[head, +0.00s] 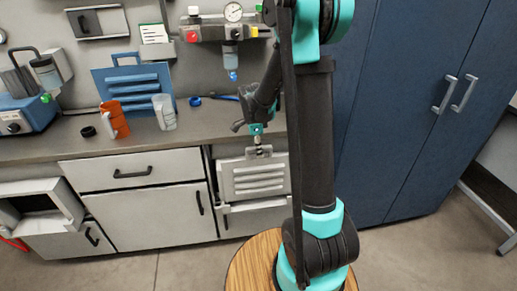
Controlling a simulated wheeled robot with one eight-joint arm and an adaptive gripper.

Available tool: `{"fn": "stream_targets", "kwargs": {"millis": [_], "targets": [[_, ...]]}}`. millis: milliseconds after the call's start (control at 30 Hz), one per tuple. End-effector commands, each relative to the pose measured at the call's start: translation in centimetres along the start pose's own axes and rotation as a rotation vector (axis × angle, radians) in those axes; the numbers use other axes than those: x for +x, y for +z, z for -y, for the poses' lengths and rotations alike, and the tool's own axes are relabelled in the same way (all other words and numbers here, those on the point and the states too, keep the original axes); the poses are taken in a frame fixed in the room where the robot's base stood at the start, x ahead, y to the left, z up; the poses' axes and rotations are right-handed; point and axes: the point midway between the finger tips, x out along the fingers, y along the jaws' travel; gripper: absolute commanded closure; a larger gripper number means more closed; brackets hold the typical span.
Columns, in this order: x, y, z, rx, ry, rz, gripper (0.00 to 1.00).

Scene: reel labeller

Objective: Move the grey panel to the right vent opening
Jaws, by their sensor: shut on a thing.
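The grey panel (253,180) is pale, with several louvre slots and a small handle on its top edge. It hangs roughly upright below my gripper (258,145), which is shut on that handle. The panel is in front of the lower cabinet, right of the white doors. A dark gap (211,165) shows along its left side, and a pale ledge or bracket (226,209) shows just below it. The panel hides most of what is behind it, so I cannot tell whether it sits in the right vent opening or in front of it.
A white-framed dark opening (40,203) is at lower left. Tall blue cabinets (400,110) stand right. A round wooden top (250,268) is in front.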

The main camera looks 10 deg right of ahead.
Motion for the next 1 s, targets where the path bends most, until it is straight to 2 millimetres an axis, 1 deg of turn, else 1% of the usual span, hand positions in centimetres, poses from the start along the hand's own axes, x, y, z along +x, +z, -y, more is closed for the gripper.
{"fn": "stream_targets", "kwargs": {"millis": [1000], "targets": [[3.4, 0.4, 0.0, 0.000, 0.000, 0.000, 1.00]]}}
